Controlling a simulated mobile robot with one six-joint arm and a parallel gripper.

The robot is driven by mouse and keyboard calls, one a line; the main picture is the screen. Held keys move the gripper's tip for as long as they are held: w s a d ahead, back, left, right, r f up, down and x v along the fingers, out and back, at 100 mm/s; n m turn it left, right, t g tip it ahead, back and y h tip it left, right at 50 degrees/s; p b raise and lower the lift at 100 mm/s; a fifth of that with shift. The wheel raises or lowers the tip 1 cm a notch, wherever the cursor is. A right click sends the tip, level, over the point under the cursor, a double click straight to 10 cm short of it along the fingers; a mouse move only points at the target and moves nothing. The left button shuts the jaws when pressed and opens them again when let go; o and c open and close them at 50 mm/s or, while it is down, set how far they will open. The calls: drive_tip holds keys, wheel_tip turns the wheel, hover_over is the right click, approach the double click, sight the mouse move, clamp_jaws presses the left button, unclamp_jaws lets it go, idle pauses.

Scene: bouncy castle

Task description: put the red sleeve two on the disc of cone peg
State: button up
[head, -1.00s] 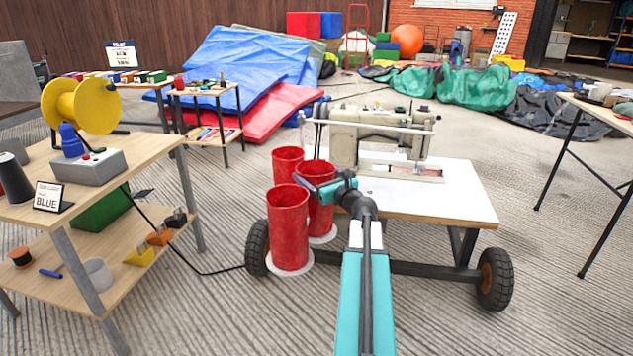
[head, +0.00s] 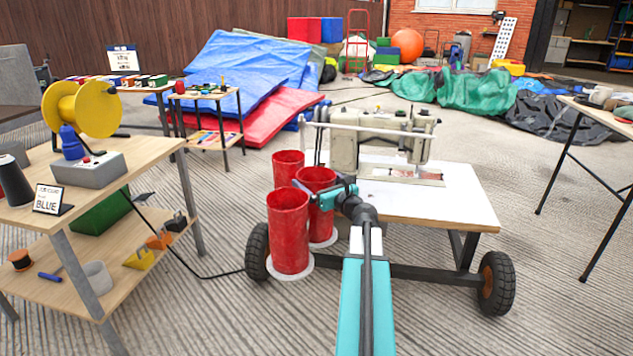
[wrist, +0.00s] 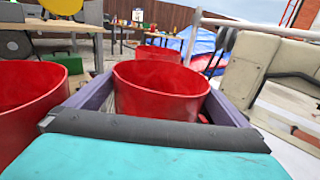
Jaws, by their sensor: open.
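Three red sleeves stand close together by the cart's left end: a front one (head: 289,235), a middle one (head: 322,222) and a back one (head: 281,163). No numbers show, so I cannot tell which is sleeve two. My gripper (head: 320,189) is open at the middle sleeve's upper part. In the wrist view, the purple jaws of my gripper (wrist: 160,95) lie on either side of a red sleeve (wrist: 158,98); whether they touch it I cannot tell. White discs show under the front sleeve (head: 306,266) and the middle sleeve. I cannot make out the cone peg.
The white-topped cart (head: 450,205) with a sewing machine (head: 375,140) stands right of the sleeves. A wooden shelf table (head: 130,165) with a yellow reel (head: 85,107) is at left. The front sleeve crowds my gripper's left in the wrist view (wrist: 28,108).

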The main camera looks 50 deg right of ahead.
drive_tip(key=p+v, duration=0.3)
drive_tip(key=v, duration=0.9)
drive_tip(key=shift+r, duration=0.1)
idle(0.8)
